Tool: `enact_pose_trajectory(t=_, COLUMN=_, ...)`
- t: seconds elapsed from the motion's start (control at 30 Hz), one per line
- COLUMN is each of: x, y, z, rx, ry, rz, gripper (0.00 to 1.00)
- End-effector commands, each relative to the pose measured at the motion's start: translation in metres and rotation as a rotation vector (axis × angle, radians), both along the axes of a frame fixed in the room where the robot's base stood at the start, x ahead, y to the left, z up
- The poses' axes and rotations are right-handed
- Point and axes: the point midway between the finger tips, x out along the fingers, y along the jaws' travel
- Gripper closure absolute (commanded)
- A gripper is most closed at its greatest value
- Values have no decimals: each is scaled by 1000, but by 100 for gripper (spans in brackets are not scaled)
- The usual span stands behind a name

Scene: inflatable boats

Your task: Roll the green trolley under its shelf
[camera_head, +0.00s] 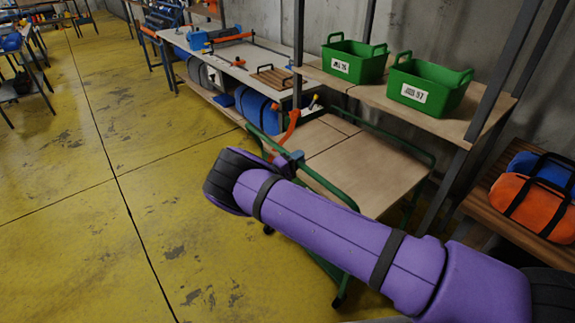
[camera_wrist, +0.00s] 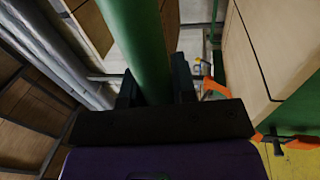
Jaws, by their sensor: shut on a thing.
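The green trolley has a tubular green frame and a pale wooden top (camera_head: 365,172). It stands at the wall side, with its far rail just below the shelf's front edge in the head view. I cannot tell how far it reaches beneath. Its shelf (camera_head: 435,118) is a wooden board on dark posts above and behind the trolley. In the wrist view, my gripper (camera_wrist: 156,88) is shut around a green tube (camera_wrist: 140,45) of the trolley. In the head view my purple arm hides most of the gripper and part of the near rail.
Two green crates (camera_head: 352,65) (camera_head: 428,90) sit on the shelf. A workbench (camera_head: 240,60) with blue rolls beneath stands left of the trolley. A low wooden bench with an orange bag (camera_head: 530,205) is at the right. The yellow floor (camera_head: 90,200) at the left is clear.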

Motion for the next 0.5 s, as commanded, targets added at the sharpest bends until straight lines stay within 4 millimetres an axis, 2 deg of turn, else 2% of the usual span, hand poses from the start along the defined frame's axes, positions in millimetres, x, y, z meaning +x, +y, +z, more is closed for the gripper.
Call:
enact_pose_trajectory(t=0.03, x=8, y=-13, z=0, rx=-2, ry=0, rz=-4, gripper=100)
enact_pose_trajectory(t=0.5, x=80, y=-121, z=-1, rx=-1, ry=0, rz=-3, gripper=100)
